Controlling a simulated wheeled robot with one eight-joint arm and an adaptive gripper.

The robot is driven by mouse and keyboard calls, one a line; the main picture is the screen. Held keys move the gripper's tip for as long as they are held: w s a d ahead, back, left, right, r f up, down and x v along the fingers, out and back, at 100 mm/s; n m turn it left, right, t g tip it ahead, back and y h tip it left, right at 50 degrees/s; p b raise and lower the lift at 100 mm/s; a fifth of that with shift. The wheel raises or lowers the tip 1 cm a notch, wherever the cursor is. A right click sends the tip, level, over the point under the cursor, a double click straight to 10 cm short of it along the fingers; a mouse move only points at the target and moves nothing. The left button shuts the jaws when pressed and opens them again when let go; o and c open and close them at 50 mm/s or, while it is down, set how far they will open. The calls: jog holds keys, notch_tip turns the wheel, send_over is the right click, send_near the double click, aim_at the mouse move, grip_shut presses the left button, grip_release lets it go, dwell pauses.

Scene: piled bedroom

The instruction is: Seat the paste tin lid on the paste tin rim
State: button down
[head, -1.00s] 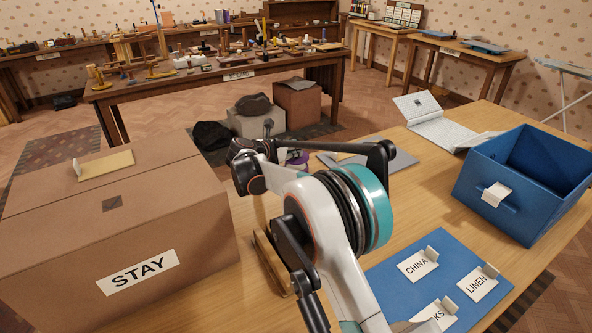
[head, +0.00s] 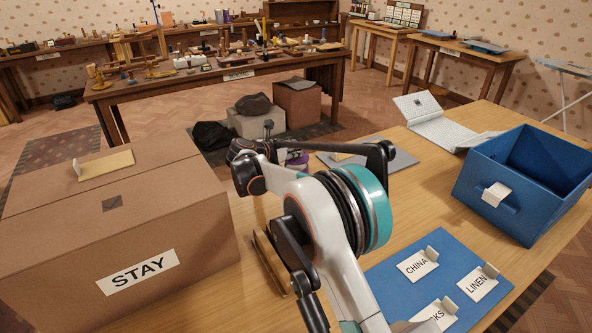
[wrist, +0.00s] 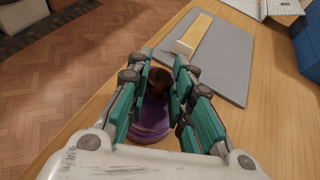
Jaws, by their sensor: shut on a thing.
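My gripper (wrist: 162,75) has its teal fingers closed in on a dark brown piece (wrist: 157,84), which looks like part of the paste tin lid. A purple round body (wrist: 152,122), apparently the paste tin, shows between and below the fingers. In the head view a small patch of purple (head: 298,160) shows behind my arm. The fingers and arm cover most of both pieces. I cannot tell whether the lid touches the rim or sits level on it.
A grey mat (wrist: 220,60) with a yellowish block (wrist: 193,35) lies just beyond the gripper. A STAY carton (head: 60,245) stands left, a blue bin (head: 500,210) right, and a blue card mat (head: 385,270) in front. Bare wooden tabletop (head: 425,150) lies between.

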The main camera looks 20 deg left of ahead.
jog(key=shift+f, duration=1.45)
dwell(2.0)
jog(key=c, duration=1.6)
grip_release()
jog(key=shift+v, duration=1.05)
jog(key=shift+s+a+r, duration=0.1)
jog(key=shift+s+r, duration=0.05)
jog(key=shift+s, duration=0.15)
jog(key=shift+s+a+r, duration=0.1)
jog(key=shift+s+r, duration=0.05)
jog(key=shift+s, duration=0.2)
jog(key=o, duration=0.6)
jog(key=shift+c, duration=0.2)
